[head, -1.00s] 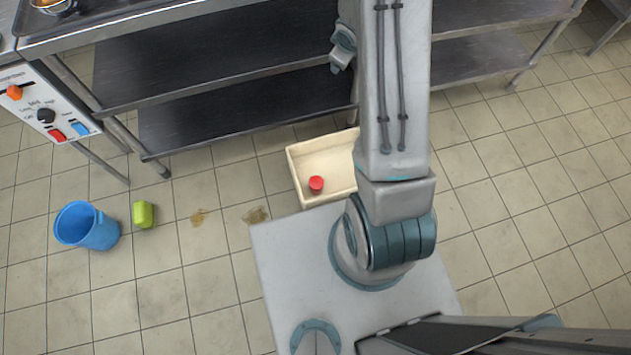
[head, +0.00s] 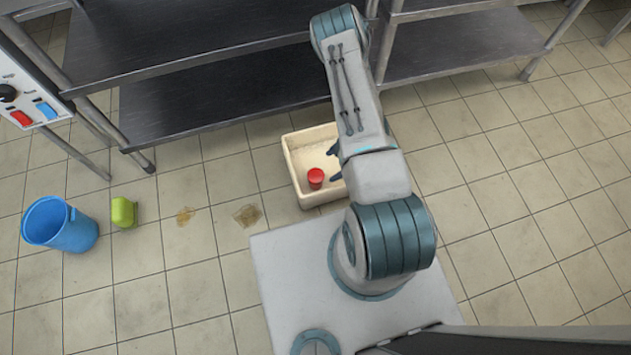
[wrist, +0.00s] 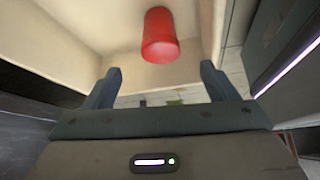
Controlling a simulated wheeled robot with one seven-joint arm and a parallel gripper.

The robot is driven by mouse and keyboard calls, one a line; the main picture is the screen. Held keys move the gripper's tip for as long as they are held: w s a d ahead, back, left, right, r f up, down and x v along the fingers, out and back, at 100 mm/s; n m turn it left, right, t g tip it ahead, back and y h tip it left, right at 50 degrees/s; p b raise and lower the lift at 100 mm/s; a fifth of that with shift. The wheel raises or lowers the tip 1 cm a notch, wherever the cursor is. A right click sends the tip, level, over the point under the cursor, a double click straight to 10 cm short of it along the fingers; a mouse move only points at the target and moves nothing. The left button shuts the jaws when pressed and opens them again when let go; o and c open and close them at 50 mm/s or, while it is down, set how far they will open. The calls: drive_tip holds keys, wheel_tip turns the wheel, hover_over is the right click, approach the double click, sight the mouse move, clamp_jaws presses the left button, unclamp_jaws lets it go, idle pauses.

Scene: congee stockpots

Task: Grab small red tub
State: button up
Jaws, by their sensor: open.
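The small red tub (head: 315,178) stands in a cream crate (head: 296,172) on the floor, near the crate's front wall. It also shows in the wrist view (wrist: 161,36), at the top centre. My gripper (head: 334,164) is at the crate, just to the right of the tub, mostly hidden behind my arm in the head view. In the wrist view its two fingers (wrist: 160,78) are wide apart and empty. The tub appears beyond the fingertips, between their lines, and apart from them.
A steel shelf unit (head: 230,103) stands behind the crate. A blue bucket (head: 60,226) and a green container (head: 123,212) are on the tiled floor at left. Brown stains (head: 247,215) mark the floor. Floor at right is clear. A control panel (head: 22,100) is at upper left.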

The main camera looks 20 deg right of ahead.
sight(317, 176)
drive_tip(key=b+x, duration=0.4)
drive_tip(key=x, duration=0.9)
drive_tip(key=shift+b, duration=0.4)
drive_tip(key=c, duration=1.1)
